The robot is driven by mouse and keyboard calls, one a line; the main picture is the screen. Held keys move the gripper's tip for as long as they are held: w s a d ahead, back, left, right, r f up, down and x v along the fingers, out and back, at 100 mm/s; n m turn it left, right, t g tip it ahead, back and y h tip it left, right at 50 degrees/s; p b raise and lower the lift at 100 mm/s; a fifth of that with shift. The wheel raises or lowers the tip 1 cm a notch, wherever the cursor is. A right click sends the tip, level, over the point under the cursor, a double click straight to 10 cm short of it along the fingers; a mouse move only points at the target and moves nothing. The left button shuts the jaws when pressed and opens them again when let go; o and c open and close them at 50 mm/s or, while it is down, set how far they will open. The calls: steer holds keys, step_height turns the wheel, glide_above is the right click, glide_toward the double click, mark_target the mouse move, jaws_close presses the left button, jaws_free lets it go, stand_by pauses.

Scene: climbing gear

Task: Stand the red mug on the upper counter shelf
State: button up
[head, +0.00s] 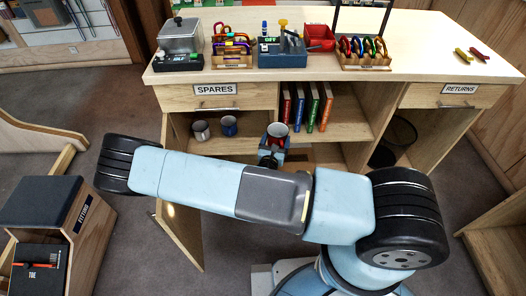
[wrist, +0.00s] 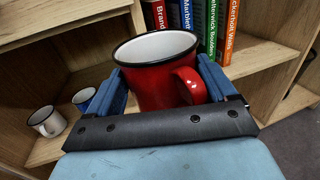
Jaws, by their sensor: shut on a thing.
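The red mug (head: 278,130) has a white inside and dark rim. It is upright between the blue fingers of my gripper (wrist: 163,78), which is shut on it. In the wrist view the mug (wrist: 158,88) has its handle to the right. The upper counter shelf (head: 345,131) is the open shelf under the counter top. In the head view the mug appears at the shelf's front, in front of the books. I cannot tell whether its base, hidden by my gripper, is over or touching the shelf.
Several upright books (head: 307,107) stand behind the red mug. An open cupboard door (head: 180,225) is at left. A dark mesh bin (head: 397,138) is in the right bay.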

steer(key=w+d+r+n+y, duration=0.1)
steer(key=w+d+r+y, duration=0.1)
steer(key=d, duration=0.5)
steer(key=w+d+r+n+y, duration=0.2)
steer(key=w+d+r+y, duration=0.1)
steer(key=w+d+r, duration=0.2)
steer(key=shift+w+d+r+n+t+y, duration=0.15)
steer(key=shift+d+r+n+t+y, duration=0.2)
steer(key=shift+d, duration=0.65)
